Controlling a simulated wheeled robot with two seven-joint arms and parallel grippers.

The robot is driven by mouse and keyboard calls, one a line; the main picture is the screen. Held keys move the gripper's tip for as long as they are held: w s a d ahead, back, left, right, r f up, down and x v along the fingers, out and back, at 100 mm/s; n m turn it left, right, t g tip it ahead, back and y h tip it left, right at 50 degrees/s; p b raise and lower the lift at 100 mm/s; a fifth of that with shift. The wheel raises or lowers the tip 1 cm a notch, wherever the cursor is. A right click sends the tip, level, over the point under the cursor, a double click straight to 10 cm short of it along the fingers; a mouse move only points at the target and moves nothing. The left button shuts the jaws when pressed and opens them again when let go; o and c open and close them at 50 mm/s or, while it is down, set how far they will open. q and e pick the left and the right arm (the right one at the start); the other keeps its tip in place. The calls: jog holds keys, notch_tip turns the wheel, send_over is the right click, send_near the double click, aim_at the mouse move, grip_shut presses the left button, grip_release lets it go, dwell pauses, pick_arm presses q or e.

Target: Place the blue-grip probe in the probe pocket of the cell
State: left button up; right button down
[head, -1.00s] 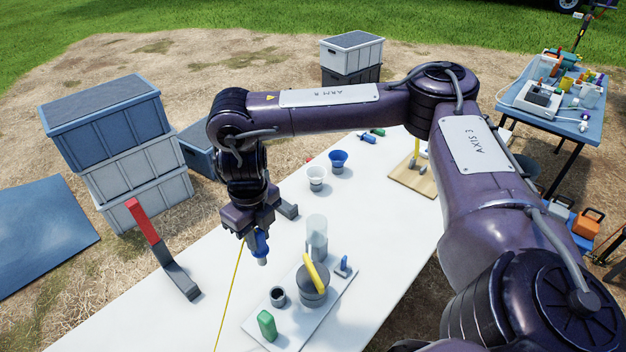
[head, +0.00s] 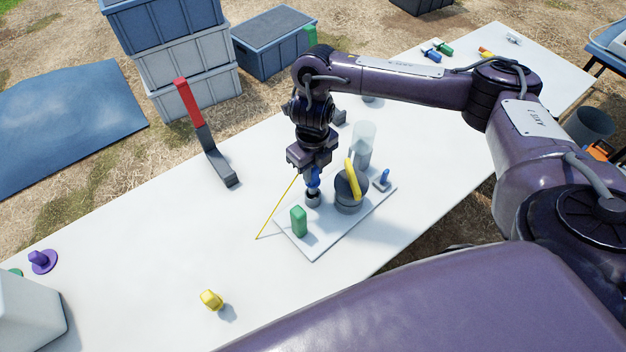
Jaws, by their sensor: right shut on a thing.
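My right gripper (head: 313,171) points down over the cell and is shut on the blue-grip probe (head: 313,184). The probe is upright, its top hidden between the fingers. Its lower end is at the mouth of the small dark round pocket (head: 313,200) on the cell's white base plate (head: 312,247); I cannot tell how deep it sits. Beside the pocket on the plate are a grey drum with a yellow handle (head: 353,180), a clear cylinder (head: 363,145), a green block (head: 298,221) and a small blue-topped piece (head: 383,178). My left gripper is out of view.
A red-and-grey upright (head: 197,120) stands on the white table (head: 150,260) to the left. A yellow piece (head: 211,299) and a purple piece (head: 42,260) lie nearer the front left. A yellow line (head: 277,209) runs beside the plate. Table left of the cell is mostly clear.

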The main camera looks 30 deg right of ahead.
aim_at(313, 180)
notch_tip(313, 180, down, 4)
jog(key=shift+r+b, duration=0.25)
jog(key=shift+b, duration=0.4)
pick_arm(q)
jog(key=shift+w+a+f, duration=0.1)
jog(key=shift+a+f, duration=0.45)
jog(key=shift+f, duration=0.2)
pick_arm(e)
jog(key=shift+f, duration=0.25)
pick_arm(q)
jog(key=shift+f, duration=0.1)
pick_arm(e)
jog(key=shift+f, duration=0.25)
jog(key=c, duration=1.2)
grip_release()
jog(key=shift+r, duration=0.1)
jog(key=shift+r, duration=0.55)
pick_arm(q)
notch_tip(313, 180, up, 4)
jog(key=p, duration=0.3)
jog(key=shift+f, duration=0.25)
pick_arm(e)
notch_tip(313, 180, up, 11)
jog(key=shift+r, duration=0.15)
